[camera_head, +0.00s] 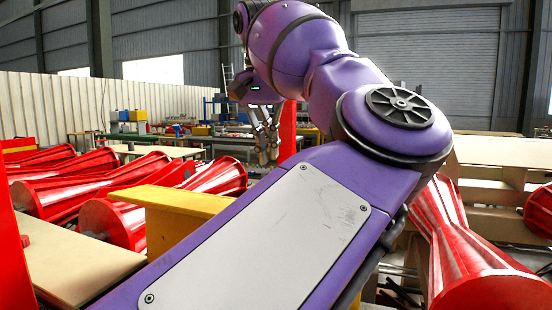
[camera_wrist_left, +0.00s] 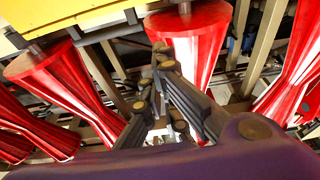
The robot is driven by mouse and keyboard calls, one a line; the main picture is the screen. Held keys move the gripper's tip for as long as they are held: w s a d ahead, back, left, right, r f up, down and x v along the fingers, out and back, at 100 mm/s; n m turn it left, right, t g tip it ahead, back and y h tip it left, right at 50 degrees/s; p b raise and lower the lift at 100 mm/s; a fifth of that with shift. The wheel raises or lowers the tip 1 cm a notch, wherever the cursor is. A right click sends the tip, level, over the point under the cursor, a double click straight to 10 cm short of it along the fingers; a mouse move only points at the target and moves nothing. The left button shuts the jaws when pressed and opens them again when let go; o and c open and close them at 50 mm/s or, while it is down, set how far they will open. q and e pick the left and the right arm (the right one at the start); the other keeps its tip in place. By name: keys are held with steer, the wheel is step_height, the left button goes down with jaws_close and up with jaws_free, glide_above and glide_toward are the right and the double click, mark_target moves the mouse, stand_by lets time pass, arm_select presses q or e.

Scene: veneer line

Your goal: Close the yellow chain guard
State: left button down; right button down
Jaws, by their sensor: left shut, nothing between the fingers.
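The yellow chain guard (camera_head: 185,205) shows in the head view as a yellow box-like piece left of centre. My purple arm hides its right part, so whether it is open or shut cannot be told. A yellow surface (camera_wrist_left: 70,18), probably the same guard, fills the top left of the left wrist view. My left gripper (camera_head: 266,150) is raised beyond the arm, pointing down, shut and empty. In the left wrist view its fingers (camera_wrist_left: 157,68) are together, in front of red rollers and apart from the yellow surface. My right gripper is not in view.
Red ribbed rollers lie at the left (camera_head: 95,190) and right (camera_head: 455,245). A tan board (camera_head: 70,262) lies at the lower left. A red post (camera_head: 288,130) stands close to the left gripper. Tables and shelves are farther back.

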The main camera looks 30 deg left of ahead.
arm_select(q)
step_height(320, 180, down, 8)
steer(key=s, duration=0.1)
steer(key=shift+s+d, duration=0.25)
steer(key=shift+s, duration=0.15)
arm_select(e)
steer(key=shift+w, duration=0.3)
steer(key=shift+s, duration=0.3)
